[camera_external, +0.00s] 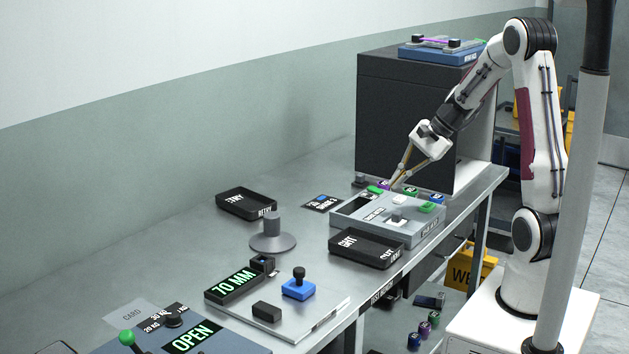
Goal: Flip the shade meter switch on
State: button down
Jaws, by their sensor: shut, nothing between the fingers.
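A grey box (376,226) with a dark display, a white raised part (399,199), a green piece and small white labels stands on the far right part of the bench. It looks like the shade meter, but its labels are too small to read surely. I cannot tell which raised part is its switch. My gripper (391,187) points down at the back edge of this box, its yellowish fingers shut and empty. The tips are close to small green, purple and blue pieces behind the box. Whether they touch anything is unclear.
A tall dark cabinet (400,115) stands behind the gripper. Black trays (366,248) and (246,204) lie before and left of the box. A grey round stand (272,241), a "70 MM" display (235,287) and a blue block (298,289) are nearer. The bench's back left is clear.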

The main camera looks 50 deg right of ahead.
jog(key=w+d+m+t, duration=0.2)
jog(key=w+d+m, duration=0.3)
jog(key=w+d, duration=0.15)
notch_tip(320, 180, up, 3)
jog(key=m+t+h, duration=0.2)
jog(key=m+t, duration=0.1)
send_over(379, 190)
jog(key=s, duration=0.2)
jog(key=shift+w+d, duration=0.15)
jog(key=shift+w, duration=0.1)
jog(key=shift+f, duration=0.1)
jog(key=shift+w+f, duration=0.2)
jog(key=shift+f, duration=1.2)
jog(key=shift+w+f, duration=0.25)
jog(key=shift+f, duration=1.15)
jog(key=shift+w+f, duration=0.2)
jog(key=shift+f, duration=1.2)
jog(key=shift+w+f, duration=0.1)
jog(key=shift+f, duration=0.6)
jog(key=shift+r, duration=0.2)
jog(key=shift+r, duration=0.45)
jog(key=shift+r, duration=0.1)
